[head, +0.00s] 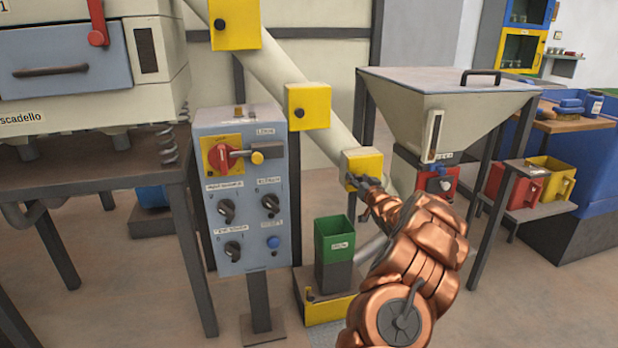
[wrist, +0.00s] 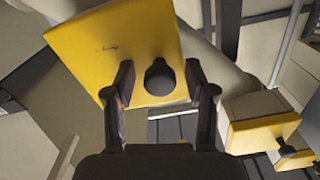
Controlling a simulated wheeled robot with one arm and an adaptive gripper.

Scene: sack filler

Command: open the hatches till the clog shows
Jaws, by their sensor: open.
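A slanting cream pipe (head: 270,65) carries three yellow hatches with dark knobs: an upper one (head: 237,30), a middle one (head: 312,100) and a lower one (head: 366,160). All three look shut, and no clog shows. My gripper (head: 352,180) is at the lower hatch. In the wrist view its open fingers stand on either side of the black knob (wrist: 160,78) on the near yellow hatch (wrist: 105,45). I cannot tell if they touch the knob. Two more hatches show at the lower right, one with its knob clear (wrist: 262,132). My arm hides the pipe's lower end.
A grey control panel (head: 240,185) with a red switch stands left of the pipe. A cream hopper (head: 440,105) on legs stands to the right. A green bin (head: 335,240) stands below the pipe. Red (head: 500,185) and yellow (head: 550,180) bins sit at the right.

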